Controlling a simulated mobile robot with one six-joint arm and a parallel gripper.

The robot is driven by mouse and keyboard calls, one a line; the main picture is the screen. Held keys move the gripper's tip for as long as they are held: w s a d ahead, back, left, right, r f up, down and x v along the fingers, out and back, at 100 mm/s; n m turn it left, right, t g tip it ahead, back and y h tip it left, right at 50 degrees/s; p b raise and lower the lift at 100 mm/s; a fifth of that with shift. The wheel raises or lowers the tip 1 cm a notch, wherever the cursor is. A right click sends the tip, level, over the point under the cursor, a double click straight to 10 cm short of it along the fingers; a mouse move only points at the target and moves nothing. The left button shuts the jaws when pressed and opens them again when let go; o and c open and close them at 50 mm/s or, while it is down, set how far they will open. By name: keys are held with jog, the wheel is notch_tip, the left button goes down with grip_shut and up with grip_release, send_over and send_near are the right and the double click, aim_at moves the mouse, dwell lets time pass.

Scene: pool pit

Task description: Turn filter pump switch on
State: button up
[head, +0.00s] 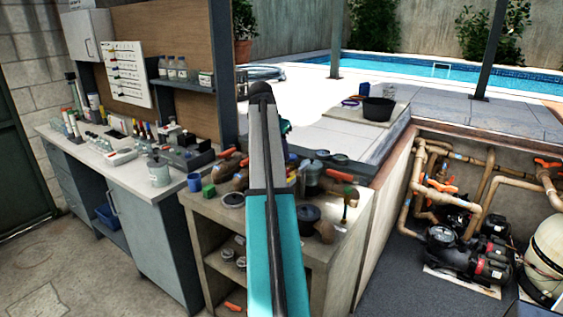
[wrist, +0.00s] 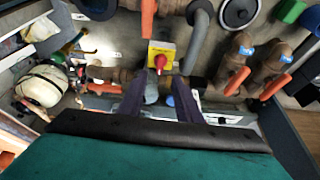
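The knob's turn position is too small to read. In the head view my teal and grey arm hides the switch and most of my gripper.
A bench (head: 340,228) crowded with valves and fittings lies around my arm. Orange-handled valves (wrist: 236,80) and a grey pipe (wrist: 198,38) are close to the fingers. The pump pit (head: 455,245) is at right, a long counter (head: 150,180) at left.

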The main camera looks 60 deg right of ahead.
jog(key=shift+b+v, duration=0.45)
jog(key=shift+v, duration=2.15)
